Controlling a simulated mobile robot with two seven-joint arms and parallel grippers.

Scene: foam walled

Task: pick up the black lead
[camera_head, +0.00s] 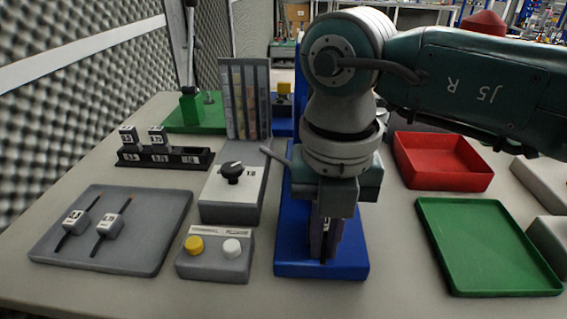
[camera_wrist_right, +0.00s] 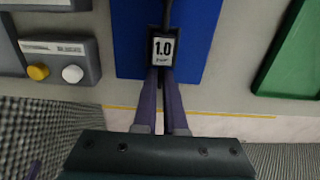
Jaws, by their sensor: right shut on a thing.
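My right gripper (camera_head: 325,240) reaches down over the blue board, fingers pointing down. In the right wrist view its two purple fingers (camera_wrist_right: 163,80) are shut on the black lead (camera_wrist_right: 162,30), a black piece with a white label reading 1.0 and a black stem or cord running away from it. In the head view only a dark sliver of it shows between the fingers. I cannot tell whether it touches the board. My left gripper is not in view.
The blue board (camera_head: 290,262) lies under the gripper. To its left are a grey button box (camera_head: 215,268), a grey box with a black knob (camera_head: 232,200) and a grey tray (camera_head: 60,247) with two labelled pieces. A green tray (camera_head: 485,245) and a red bin (camera_head: 440,165) are right.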

